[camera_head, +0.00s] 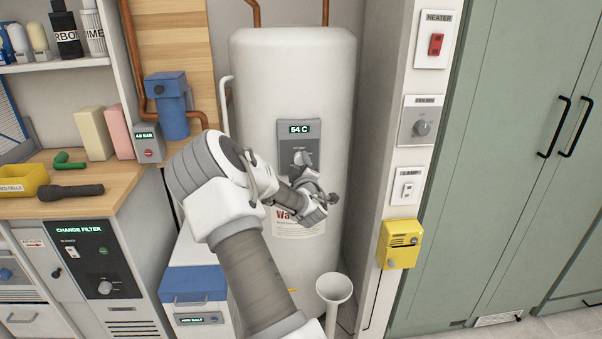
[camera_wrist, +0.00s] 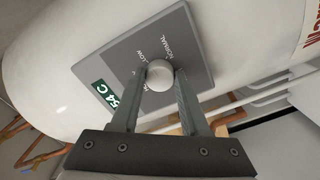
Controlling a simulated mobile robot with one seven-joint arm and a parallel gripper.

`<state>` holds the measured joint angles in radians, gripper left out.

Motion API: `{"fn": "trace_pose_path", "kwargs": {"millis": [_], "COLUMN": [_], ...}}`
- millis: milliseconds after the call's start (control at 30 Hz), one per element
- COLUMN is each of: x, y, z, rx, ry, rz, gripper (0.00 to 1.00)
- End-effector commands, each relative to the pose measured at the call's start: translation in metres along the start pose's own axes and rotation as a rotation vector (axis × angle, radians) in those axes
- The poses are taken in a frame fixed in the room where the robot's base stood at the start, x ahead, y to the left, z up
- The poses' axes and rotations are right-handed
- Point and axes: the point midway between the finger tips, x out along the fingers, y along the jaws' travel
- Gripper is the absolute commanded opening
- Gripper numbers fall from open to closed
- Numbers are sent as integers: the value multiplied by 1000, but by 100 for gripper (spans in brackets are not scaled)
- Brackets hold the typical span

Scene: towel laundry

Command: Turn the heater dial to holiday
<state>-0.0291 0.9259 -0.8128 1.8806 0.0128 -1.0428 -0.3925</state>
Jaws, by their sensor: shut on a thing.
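The heater dial (camera_wrist: 158,80) is a pale round knob on a grey panel (camera_head: 312,133) on the front of the tall white tank (camera_head: 262,80). The panel's display (camera_head: 299,128) reads 54 C. In the wrist view, the words NORMAL and what looks like LOW show around the dial; no holiday label is legible. My gripper (camera_wrist: 155,85) is shut on the dial, with one finger on each side of it. In the head view my gripper (camera_head: 307,165) reaches the panel from below and partly covers the dial.
A white wall post right of the tank carries a red HEATER switch (camera_head: 436,44), a grey rotary knob (camera_head: 421,128), a LAMP switch (camera_head: 407,190) and a yellow box (camera_head: 399,243). Left are a blue pump (camera_head: 169,105) and a wooden counter (camera_head: 60,205). A white funnel (camera_head: 333,290) stands below.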

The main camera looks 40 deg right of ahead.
Motion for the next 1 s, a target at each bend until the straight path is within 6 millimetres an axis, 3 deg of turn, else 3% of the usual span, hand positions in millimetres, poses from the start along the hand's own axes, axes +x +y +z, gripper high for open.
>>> {"fn": "trace_pose_path", "kwargs": {"millis": [1000], "x": [0], "y": [-2], "z": [0], "rx": [-969], "ry": [1], "rz": [0], "gripper": [0]}}
